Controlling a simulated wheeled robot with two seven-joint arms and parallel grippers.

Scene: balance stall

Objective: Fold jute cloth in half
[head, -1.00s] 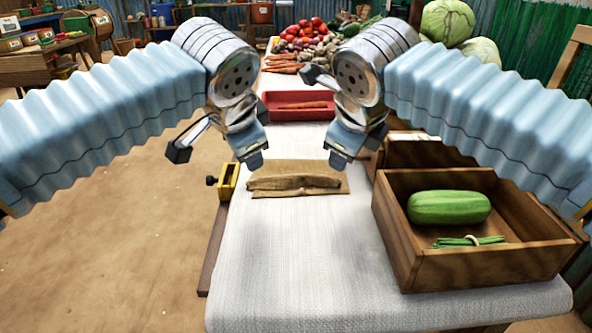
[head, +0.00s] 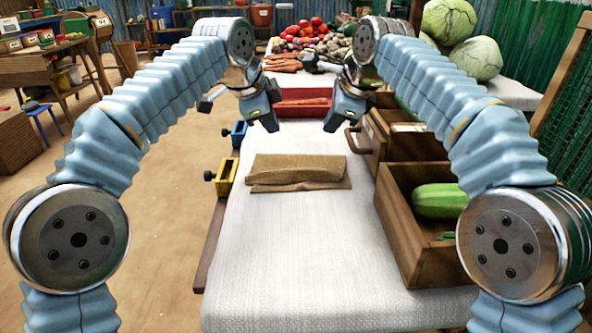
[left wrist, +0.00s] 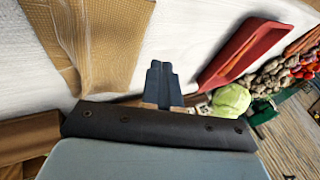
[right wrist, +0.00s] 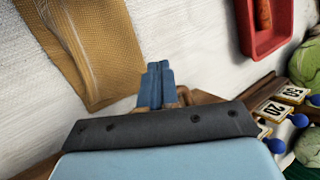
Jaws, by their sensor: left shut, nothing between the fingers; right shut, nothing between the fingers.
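The tan jute cloth (head: 300,168) lies on the white-covered table, doubled over itself. An upper layer covers most of it, and a narrow strip of the lower layer shows along the near edge. The cloth also shows in the left wrist view (left wrist: 110,45) and the right wrist view (right wrist: 95,50), with a raised crease line. My left gripper (head: 267,122) is shut and empty, above the table beyond the cloth's far edge. My right gripper (head: 335,122) is shut and empty, to the right of it at a similar depth. Neither touches the cloth.
A red tray (head: 303,105) lies behind the grippers, with vegetables beyond. A wooden crate (head: 405,240) holding a green gourd (head: 437,201) stands right of the cloth. Yellow (head: 226,176) and blue (head: 239,134) clamps sit on the left table edge. The table front is clear.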

